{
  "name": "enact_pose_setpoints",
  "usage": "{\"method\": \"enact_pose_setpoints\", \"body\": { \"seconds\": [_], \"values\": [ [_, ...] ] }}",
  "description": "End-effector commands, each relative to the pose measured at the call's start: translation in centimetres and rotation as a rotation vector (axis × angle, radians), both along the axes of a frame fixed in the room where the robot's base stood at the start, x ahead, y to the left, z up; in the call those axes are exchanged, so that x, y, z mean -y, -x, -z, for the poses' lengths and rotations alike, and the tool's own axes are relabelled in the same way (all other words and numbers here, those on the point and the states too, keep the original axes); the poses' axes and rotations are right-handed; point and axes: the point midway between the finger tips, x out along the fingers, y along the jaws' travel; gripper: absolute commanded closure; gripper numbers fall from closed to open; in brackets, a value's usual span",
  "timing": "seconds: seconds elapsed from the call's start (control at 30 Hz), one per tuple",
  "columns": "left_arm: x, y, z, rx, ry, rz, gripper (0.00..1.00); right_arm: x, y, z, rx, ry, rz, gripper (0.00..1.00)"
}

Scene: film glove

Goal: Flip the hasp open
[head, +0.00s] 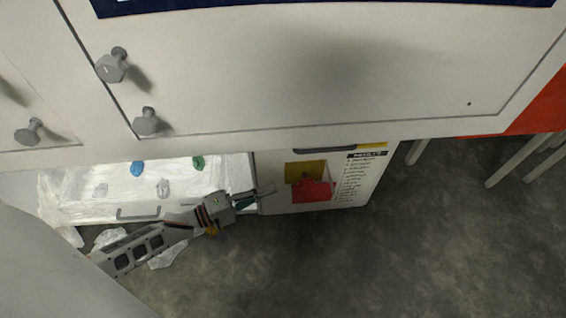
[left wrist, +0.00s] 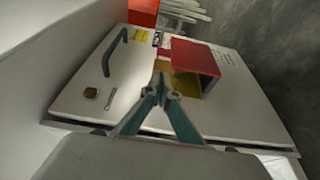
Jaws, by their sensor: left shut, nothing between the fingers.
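A red part (head: 313,190) and a yellow plate (head: 305,170) sit together on the front of a white cabinet; no other part there looks like a hasp. In the left wrist view the red part (left wrist: 195,60) stands out from the face like a flap, beside the yellow plate (left wrist: 187,83). My left gripper (head: 268,190) is shut and empty, left of the red part in the head view. In the left wrist view its fingertips (left wrist: 161,72) overlap the plate's left edge; I cannot tell whether they touch. My right gripper is not in view.
The cabinet front has a dark bar handle (left wrist: 113,52) and a small square fitting (left wrist: 91,92). A drawer (head: 138,213) with clear film and small coloured things lies left. A white cabinet with grey knobs (head: 112,65) overhangs.

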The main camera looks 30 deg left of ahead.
Motion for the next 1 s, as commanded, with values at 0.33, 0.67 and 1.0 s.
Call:
{"method": "enact_pose_setpoints", "body": {
  "seconds": [0.33,0.67,1.0],
  "values": [
    [3.5,-4.4,0.5,-0.005,0.001,-0.001,1.00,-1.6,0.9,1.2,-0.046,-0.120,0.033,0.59],
    [5.5,-7.1,0.2,-0.002,0.000,0.000,1.00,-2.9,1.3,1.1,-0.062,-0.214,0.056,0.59],
    [5.6,-7.4,0.0,0.000,0.000,0.000,1.00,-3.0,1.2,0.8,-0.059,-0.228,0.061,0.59]
  ]
}}
